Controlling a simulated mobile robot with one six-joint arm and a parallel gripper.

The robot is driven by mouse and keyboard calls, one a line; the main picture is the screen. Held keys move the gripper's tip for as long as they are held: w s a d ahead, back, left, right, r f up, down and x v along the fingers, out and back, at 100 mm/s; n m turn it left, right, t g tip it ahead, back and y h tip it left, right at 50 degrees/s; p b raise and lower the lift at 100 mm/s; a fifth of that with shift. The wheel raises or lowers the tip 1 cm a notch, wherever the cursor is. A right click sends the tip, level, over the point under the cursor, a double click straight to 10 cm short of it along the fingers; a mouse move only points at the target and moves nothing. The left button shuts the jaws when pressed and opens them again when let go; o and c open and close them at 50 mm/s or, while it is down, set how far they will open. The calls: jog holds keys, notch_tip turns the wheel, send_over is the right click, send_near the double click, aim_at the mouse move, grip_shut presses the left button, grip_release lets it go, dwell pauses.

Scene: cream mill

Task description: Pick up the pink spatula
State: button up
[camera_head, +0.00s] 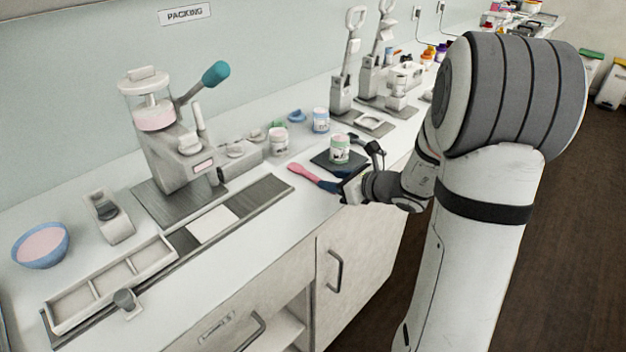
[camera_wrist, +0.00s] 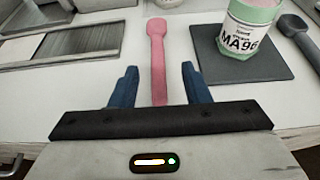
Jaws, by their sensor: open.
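The pink spatula (camera_head: 302,171) lies on the white counter, left of a dark square mat. In the wrist view the spatula (camera_wrist: 157,60) points away from me, its wide end far and its handle near. My gripper (camera_wrist: 160,88) is open, with one blue finger on each side of the handle and a gap on both sides. In the head view my gripper (camera_head: 326,186) is low over the counter's front edge at the spatula's handle end. The near end of the handle is hidden behind the gripper body.
A labelled jar (camera_wrist: 248,28) stands on the dark mat (camera_wrist: 240,65), close to the right of my gripper. A dark grey tool (camera_wrist: 298,35) lies right of it. A filling machine (camera_head: 165,135) stands left. More jars (camera_head: 278,139) are behind.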

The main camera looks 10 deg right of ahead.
aim_at(312, 177)
jog(key=x, duration=0.3)
jog(key=shift+w+a+f, duration=0.1)
jog(key=shift+a+f, duration=0.2)
jog(key=shift+f, duration=0.05)
grip_shut()
